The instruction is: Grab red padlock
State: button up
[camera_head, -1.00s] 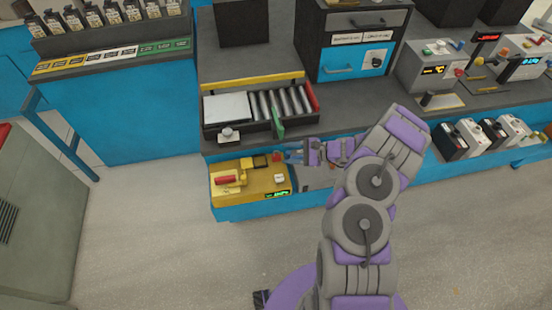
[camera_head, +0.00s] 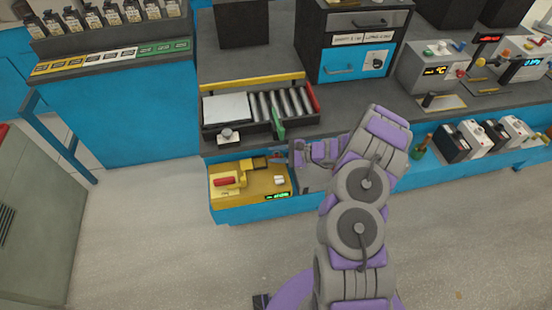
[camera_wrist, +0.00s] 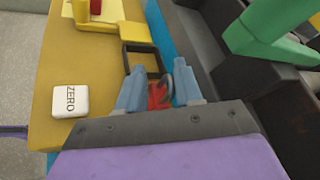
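The red padlock (camera_wrist: 157,95) shows in the wrist view, low between the two blue-grey fingers of my gripper (camera_wrist: 160,82). Its grey shackle sticks up close to the right finger. The fingers stand apart on either side of it, and I cannot make out firm contact with both. The padlock is at the right edge of the yellow device (camera_wrist: 97,62), close to a dark square frame (camera_wrist: 141,57). In the head view my gripper (camera_head: 279,157) is at that device's back right corner, and the padlock is hidden there.
The yellow device also shows in the head view (camera_head: 250,188), with a red cylinder (camera_head: 226,181) on its left. A white ZERO button (camera_wrist: 70,101) is left of my gripper. A green upright part (camera_wrist: 268,32) and a dark tray edge rise close on the right.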

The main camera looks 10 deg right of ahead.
jog(key=shift+d, duration=0.1)
grip_shut()
jog(key=shift+r, duration=0.1)
